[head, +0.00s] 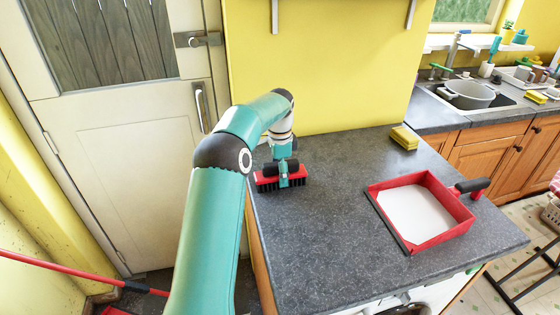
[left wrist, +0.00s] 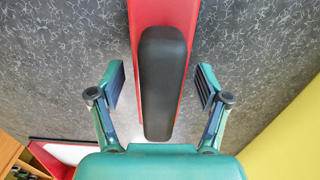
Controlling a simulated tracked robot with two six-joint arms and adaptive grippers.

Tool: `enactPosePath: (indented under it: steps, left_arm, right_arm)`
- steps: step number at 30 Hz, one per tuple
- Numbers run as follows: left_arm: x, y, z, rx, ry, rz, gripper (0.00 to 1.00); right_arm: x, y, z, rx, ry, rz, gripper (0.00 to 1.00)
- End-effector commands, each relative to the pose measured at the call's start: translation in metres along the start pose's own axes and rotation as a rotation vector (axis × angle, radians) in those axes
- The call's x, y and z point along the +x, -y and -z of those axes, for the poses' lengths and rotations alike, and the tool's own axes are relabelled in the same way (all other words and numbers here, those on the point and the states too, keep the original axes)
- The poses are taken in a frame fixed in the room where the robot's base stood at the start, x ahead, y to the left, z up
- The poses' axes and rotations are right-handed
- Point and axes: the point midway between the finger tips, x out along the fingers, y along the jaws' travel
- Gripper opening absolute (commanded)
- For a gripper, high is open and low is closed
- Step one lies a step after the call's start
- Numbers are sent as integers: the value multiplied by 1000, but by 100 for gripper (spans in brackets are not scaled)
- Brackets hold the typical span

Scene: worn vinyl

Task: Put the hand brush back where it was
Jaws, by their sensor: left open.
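The hand brush (head: 268,187), red with dark bristles and a black grip, is at the left end of the dark grey worktop, near the wall. In the left wrist view its black grip (left wrist: 162,80) and red back lie between my two fingers. My left gripper (head: 284,177) is right over the brush, and in the wrist view it (left wrist: 160,88) is open with a gap on each side of the grip. The gripper partly hides the brush in the head view. My right gripper is in neither view.
A red dustpan (head: 388,183) with a whitish floor and dark handle lies on the worktop (head: 330,225) to the right. A yellow sponge (head: 405,138) lies near the back edge. The worktop between brush and dustpan is clear. A sink with a grey pot (head: 468,95) is beyond.

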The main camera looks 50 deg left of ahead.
Motion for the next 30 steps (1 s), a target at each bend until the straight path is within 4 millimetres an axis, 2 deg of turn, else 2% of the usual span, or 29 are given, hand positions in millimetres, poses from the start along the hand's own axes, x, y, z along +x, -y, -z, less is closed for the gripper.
enactPosePath:
  steps: [5,12,18,24,30]
  left_arm:
    - [-23,1,1,0,-2,4,77]
    - [-74,1,1,0,-3,5,77]
    - [-107,1,1,0,-1,2,77]
    - [-119,0,1,1,0,1,77]
    - [-120,0,0,1,0,1,77]
  right_arm:
    - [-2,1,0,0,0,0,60]
    - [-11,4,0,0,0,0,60]
    - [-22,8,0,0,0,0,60]
    - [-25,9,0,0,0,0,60]
    - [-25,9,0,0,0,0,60]
